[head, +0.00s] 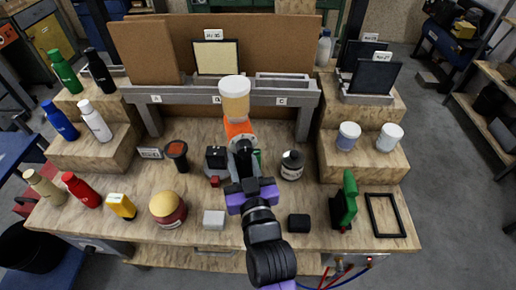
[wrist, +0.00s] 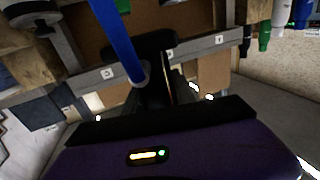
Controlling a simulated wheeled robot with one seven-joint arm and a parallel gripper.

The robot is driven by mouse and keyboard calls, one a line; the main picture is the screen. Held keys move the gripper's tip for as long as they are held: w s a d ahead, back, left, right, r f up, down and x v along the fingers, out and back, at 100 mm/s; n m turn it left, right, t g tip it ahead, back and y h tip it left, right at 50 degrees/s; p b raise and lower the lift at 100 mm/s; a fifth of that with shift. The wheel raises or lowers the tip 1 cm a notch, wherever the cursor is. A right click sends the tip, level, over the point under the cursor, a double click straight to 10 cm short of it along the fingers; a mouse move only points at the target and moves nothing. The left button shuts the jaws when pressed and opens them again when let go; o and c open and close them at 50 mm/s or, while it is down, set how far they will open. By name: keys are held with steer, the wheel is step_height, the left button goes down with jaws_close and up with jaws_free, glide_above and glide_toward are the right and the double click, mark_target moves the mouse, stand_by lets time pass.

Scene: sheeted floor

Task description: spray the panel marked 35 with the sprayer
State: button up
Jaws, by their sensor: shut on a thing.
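The sprayer has an orange body (head: 239,128) and a pale cup with amber contents (head: 235,98); it is upright in the head view. My gripper (head: 243,155) is shut on the sprayer, in front of the grey rack. In the wrist view a dark part (wrist: 155,92) shows between the jaws; the grip itself is mostly hidden. A cream panel (head: 217,57) with a dark border stands behind the cup, with a number tag (head: 213,34) above it. Two dark panels (head: 361,53) (head: 376,77) stand at the right, also tagged. The tag numbers are too small to read surely.
The grey rack (head: 175,98) has letter tags along its front. Bottles (head: 95,121) stand on wooden steps at the left, jars (head: 348,135) at the right.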

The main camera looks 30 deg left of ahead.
steer(key=s+a+b, duration=0.5)
steer(key=s+a, duration=0.1)
steer(key=a, duration=0.3)
steer(key=shift+a+r, duration=0.2)
steer(key=shift+a, duration=0.15)
stand_by(0.4)
steer(key=shift+o, duration=0.4)
